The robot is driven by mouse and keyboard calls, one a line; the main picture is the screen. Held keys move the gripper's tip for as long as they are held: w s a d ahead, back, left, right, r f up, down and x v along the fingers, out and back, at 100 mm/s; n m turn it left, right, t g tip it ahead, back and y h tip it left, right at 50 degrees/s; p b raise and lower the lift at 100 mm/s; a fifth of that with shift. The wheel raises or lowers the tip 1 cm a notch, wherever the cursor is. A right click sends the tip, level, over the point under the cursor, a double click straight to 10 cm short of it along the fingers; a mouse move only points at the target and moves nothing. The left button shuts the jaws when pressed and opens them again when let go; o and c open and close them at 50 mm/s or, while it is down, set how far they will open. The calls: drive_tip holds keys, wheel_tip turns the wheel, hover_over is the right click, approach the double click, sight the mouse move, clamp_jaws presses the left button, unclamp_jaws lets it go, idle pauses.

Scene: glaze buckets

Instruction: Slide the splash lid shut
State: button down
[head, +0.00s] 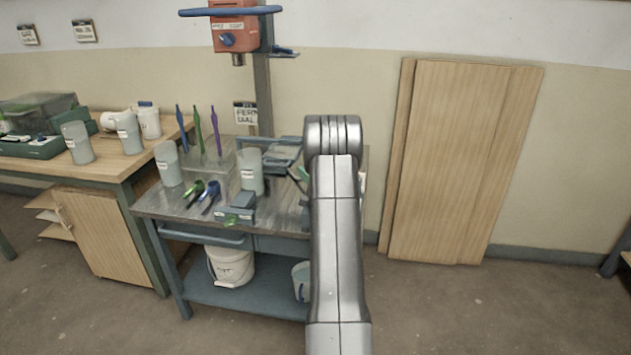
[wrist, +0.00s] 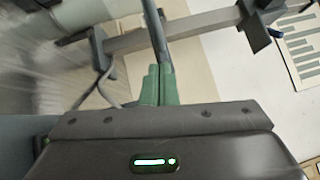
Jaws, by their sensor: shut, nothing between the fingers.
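A flat grey panel in a blue-grey frame (head: 282,154) lies at the back right of the metal-topped table. It may be the splash lid, but I cannot tell for sure or see how far it is slid, as my arm covers its right side. In the wrist view, my gripper (wrist: 159,74) has its green fingers together, with nothing seen between them. A thin dark rod and a grey rail (wrist: 180,32) with dark end blocks lie beyond the fingertips. I cannot tell whether the fingers touch them. In the head view my arm mostly hides the gripper.
The table (head: 165,205) holds grey cups (head: 250,172), upright coloured tools (head: 197,130), scoops (head: 207,192) and a small blue-grey box (head: 238,208). An orange mixer head (head: 233,30) hangs on a post above. White buckets (head: 231,268) stand below. Floor to the right is clear.

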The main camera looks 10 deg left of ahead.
drive_tip(key=shift+a+r, duration=0.25)
drive_tip(key=shift+a, duration=0.85)
drive_tip(key=a+b, duration=0.3)
drive_tip(key=a, duration=1)
drive_tip(key=shift+w+r+b, duration=0.15)
drive_tip(key=shift+w+b, duration=0.05)
drive_tip(key=shift+b, duration=0.2)
drive_tip(key=shift+a, duration=0.1)
